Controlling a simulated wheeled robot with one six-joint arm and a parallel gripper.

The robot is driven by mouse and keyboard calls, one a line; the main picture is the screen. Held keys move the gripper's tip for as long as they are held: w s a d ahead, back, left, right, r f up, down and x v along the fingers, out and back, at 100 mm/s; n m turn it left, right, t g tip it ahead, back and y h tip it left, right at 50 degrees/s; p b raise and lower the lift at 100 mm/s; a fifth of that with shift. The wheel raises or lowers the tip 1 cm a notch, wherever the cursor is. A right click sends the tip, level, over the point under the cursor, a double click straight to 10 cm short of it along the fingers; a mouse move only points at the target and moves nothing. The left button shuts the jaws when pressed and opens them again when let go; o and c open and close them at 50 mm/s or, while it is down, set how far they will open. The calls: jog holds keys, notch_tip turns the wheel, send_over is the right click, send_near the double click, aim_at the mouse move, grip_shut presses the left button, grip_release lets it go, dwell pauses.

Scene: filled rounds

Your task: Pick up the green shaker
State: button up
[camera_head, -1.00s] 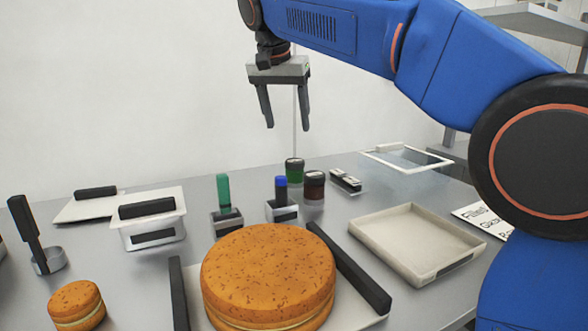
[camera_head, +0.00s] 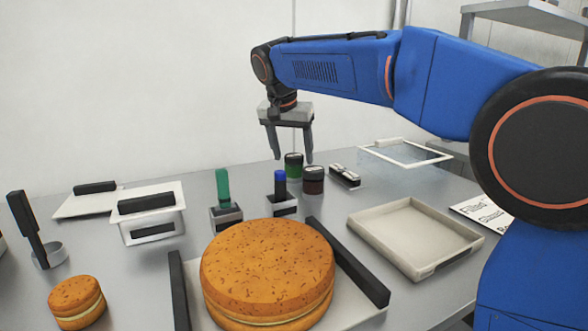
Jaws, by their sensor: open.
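The green shaker (camera_head: 293,167) is a small jar with a dark lid, standing upright toward the back of the grey table. A similar jar with dark red-brown contents (camera_head: 313,181) stands just in front and to its right. My gripper (camera_head: 291,158) points down with its fingers apart and nothing between them. The fingertips appear on either side of the green shaker's lid in this view. I cannot tell from this one angle how far above or behind it they are.
Green-handled (camera_head: 222,186) and blue-handled (camera_head: 280,184) tools stand in holders left of the jars. A small rack (camera_head: 344,176) sits close to their right. A large filled round (camera_head: 268,265) is in front, with a beige tray (camera_head: 395,262) at right and a lidded container (camera_head: 150,228) at left.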

aim_at(294, 165)
jog(key=shift+x, duration=2.35)
jog(key=shift+a, duration=0.1)
jog(key=c, duration=1.2)
jog(key=shift+r, duration=0.1)
